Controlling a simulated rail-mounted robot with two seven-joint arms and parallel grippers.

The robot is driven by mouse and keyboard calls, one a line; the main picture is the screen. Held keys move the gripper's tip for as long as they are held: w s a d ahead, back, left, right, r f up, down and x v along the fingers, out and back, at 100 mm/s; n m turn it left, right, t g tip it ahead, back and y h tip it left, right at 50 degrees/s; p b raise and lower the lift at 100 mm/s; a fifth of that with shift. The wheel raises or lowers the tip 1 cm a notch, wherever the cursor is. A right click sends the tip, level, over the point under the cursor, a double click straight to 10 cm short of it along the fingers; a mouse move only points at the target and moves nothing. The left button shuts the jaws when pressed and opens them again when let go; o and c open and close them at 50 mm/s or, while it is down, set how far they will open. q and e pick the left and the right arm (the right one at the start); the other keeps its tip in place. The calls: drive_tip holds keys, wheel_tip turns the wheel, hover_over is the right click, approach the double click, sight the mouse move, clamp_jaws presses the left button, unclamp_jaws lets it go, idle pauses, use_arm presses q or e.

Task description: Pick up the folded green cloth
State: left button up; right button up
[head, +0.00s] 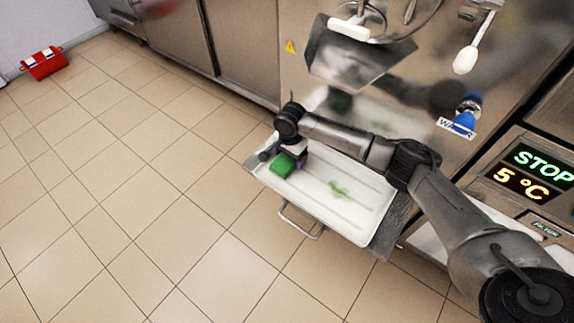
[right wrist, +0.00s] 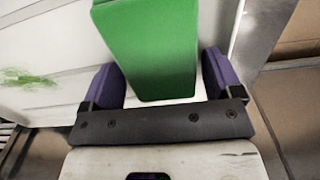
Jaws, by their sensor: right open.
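The folded green cloth (head: 284,164) is a bright green block on the left part of a white tray (head: 350,211) in the head view. In the right wrist view the cloth (right wrist: 150,50) fills the upper middle. My right gripper (head: 274,150) is over the tray's left end, at the cloth. In the right wrist view its two purple-padded fingers (right wrist: 163,82) stand apart, one on each side of the cloth's near end, with small gaps visible. The gripper is open. My left gripper is not in view.
A green smear (head: 339,190) marks the tray floor. The tray has a metal handle (head: 301,222) and sits before a steel machine with a chute (head: 345,62) and a blue-knobbed tap (head: 466,119). A red box (head: 43,63) lies far left. The tiled floor at left is clear.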

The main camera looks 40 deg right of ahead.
drive_tip(key=shift+f, duration=0.2)
drive_tip(key=c, duration=0.7)
wheel_tip(320, 180, up, 9)
drive_tip(key=p, duration=0.6)
drive_tip(key=shift+r, duration=0.45)
